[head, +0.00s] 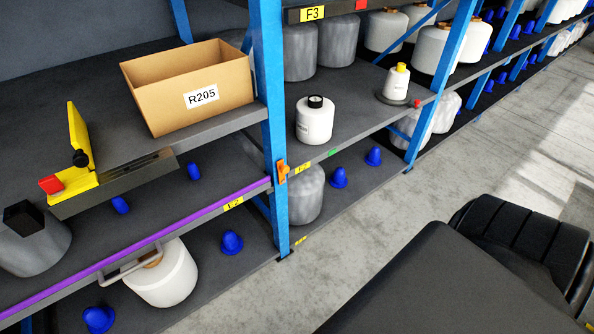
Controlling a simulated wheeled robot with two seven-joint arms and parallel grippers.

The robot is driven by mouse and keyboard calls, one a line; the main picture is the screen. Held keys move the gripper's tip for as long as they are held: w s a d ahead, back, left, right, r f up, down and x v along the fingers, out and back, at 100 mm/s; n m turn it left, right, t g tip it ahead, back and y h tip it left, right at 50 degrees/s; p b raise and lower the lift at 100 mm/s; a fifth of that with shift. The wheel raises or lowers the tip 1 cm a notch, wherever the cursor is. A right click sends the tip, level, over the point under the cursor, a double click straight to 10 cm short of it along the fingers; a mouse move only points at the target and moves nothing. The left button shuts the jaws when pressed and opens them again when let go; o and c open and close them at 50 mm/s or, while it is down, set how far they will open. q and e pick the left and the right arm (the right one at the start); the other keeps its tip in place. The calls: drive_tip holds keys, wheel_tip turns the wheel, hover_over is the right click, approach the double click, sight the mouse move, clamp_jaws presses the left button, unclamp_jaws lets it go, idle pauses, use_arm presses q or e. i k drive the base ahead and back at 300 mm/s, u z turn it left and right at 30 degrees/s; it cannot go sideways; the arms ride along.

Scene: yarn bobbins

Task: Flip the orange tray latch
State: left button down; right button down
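The orange latch (282,173) is a small piece on the front of the blue upright post, at the right end of the purple-edged tray (170,232). It stands roughly upright and slightly tilted, with nothing touching it. The tray is a long grey shelf-like surface with a purple strip along its front edge. Neither gripper shows. A large dark part of my own body fills the lower right, well apart from the latch.
White bobbins (163,277) and blue pegs (231,242) sit on the lower levels. The concrete floor (350,240) is clear.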

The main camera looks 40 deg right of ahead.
sight(282, 170)
drive_tip(key=k, duration=1.2)
drive_tip(key=z, duration=0.25)
drive_tip(key=i, duration=0.35)
drive_tip(key=z, duration=0.95)
drive_tip(key=i, duration=1.7)
drive_tip(key=u, duration=0.95)
drive_tip(key=i, duration=0.25)
drive_tip(key=u, duration=0.05)
